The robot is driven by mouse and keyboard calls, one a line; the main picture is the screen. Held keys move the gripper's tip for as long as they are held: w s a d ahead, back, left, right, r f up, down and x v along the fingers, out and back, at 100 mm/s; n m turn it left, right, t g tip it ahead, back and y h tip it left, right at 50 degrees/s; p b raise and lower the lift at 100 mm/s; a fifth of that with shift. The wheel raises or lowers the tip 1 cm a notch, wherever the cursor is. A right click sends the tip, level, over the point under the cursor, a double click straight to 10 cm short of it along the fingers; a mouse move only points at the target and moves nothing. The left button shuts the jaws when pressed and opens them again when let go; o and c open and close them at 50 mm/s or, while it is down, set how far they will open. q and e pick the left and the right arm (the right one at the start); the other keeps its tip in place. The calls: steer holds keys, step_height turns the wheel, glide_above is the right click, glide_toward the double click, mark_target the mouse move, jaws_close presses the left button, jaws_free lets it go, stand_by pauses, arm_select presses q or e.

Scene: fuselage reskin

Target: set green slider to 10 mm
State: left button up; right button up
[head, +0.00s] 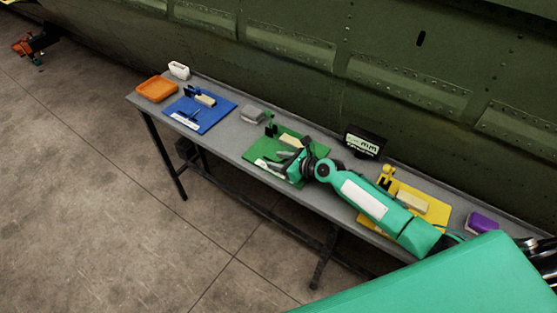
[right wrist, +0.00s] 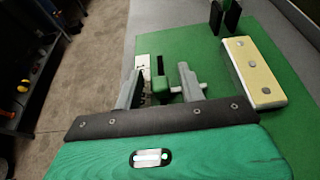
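The green slider (right wrist: 161,84) is a small green block on a white scale strip (right wrist: 143,68) with a dark slot, on the green board (right wrist: 200,45). My right gripper (right wrist: 162,78) is open, with one finger on each side of the slider and a visible gap to each. In the head view the right gripper (head: 284,163) is over the front left part of the green board (head: 316,149) and hides the slider. A black display (head: 364,144) reads in mm, but its figures are too small to tell. My left gripper is not in view.
The cream block (head: 291,141) lies on the green board behind the gripper. A blue board (head: 222,108) and a yellow board (head: 436,207) flank it. An orange tray (head: 157,90), grey block (head: 252,113) and purple block (head: 482,222) share the narrow table. The green fuselage wall (head: 300,50) rises behind.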

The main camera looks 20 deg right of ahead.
mark_target(266, 159)
steer(key=shift+w+a, duration=0.1)
steer(key=shift+c, duration=0.2)
jaws_close()
steer(key=shift+w+a, duration=0.7)
steer(key=shift+w, duration=0.25)
steer(key=shift+w+a, duration=0.7)
steer(key=shift+w, duration=0.2)
steer(key=shift+c, duration=1.3)
jaws_free()
steer(key=o, duration=0.3)
steer(key=shift+w+a+f, duration=0.1)
